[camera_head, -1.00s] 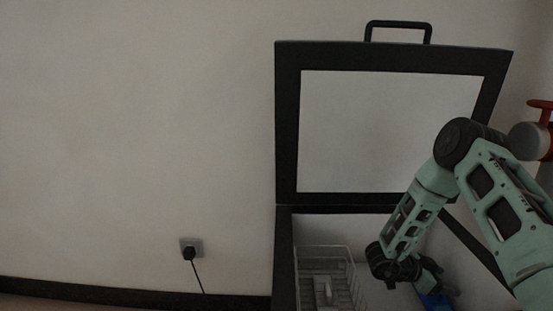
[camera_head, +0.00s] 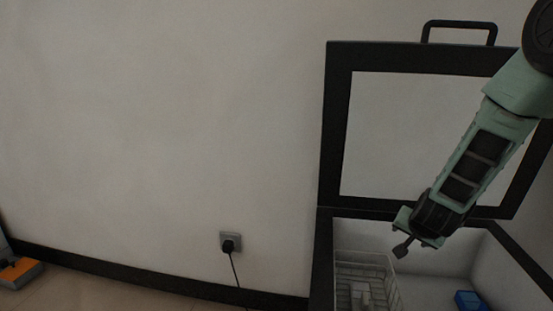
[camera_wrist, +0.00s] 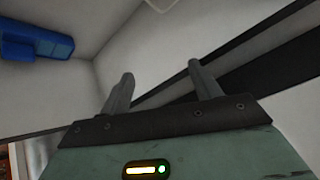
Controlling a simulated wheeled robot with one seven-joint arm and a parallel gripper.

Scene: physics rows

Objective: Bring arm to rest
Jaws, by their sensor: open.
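My gripper (camera_head: 402,232) is at the end of my green arm, in front of the raised lid and above the opening of a chest freezer (camera_head: 322,262). In the wrist view its two grey fingers (camera_wrist: 160,92) stand apart with nothing between them. A blue object (camera_head: 470,300) lies inside the freezer at the right, apart from the gripper. It also shows at the upper left of the wrist view (camera_wrist: 38,42).
The freezer lid (camera_head: 336,130) stands open, with a handle (camera_head: 460,27) on top. A white wire basket (camera_head: 362,280) is inside at the left. A wall socket (camera_head: 230,242) with a plug is left of the freezer. An orange and grey object (camera_head: 20,270) is at the far left floor.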

